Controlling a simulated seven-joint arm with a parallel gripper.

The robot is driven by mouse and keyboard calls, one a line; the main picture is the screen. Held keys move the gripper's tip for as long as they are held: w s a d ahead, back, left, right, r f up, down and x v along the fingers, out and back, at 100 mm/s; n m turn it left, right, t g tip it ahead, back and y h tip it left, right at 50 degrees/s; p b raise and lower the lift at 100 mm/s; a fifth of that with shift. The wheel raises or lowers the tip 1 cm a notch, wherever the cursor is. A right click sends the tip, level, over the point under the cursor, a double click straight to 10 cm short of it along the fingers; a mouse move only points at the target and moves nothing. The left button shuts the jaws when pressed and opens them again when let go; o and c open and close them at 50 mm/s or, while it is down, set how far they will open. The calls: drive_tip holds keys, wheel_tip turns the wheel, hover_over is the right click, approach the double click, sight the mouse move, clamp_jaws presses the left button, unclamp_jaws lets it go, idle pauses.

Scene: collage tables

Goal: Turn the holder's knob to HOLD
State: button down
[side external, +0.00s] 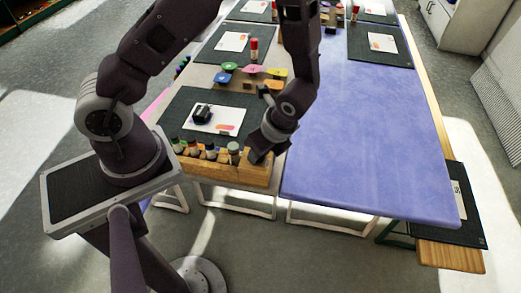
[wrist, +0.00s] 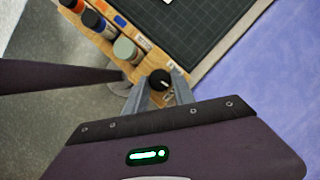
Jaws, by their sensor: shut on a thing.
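The holder (side external: 215,169) is a light wooden rack at the near edge of the table, with several bottles standing in it. Its knob (wrist: 160,80) is round and black with a pale mark, at the right end of the holder in the wrist view. My gripper (wrist: 159,88) is shut on the knob, with one grey finger on each side of it. In the side external view my gripper (side external: 256,157) is down at the holder's right end and hides the knob. The labels by the knob are too small to read.
Bottles (wrist: 125,48) stand close to the left of the knob. A dark mat (side external: 178,116) with a white card (side external: 218,121) and a small black object lies behind the holder. Coloured pieces and a red-capped bottle (side external: 254,49) stand farther back.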

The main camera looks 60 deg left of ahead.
drive_tip(key=shift+m+t, duration=0.4)
drive_tip(key=shift+m, duration=0.4)
drive_tip(key=c, duration=1.1)
unclamp_jaws()
drive_tip(key=shift+o, duration=0.2)
drive_tip(key=v, duration=0.7)
drive_tip(key=shift+r, duration=0.15)
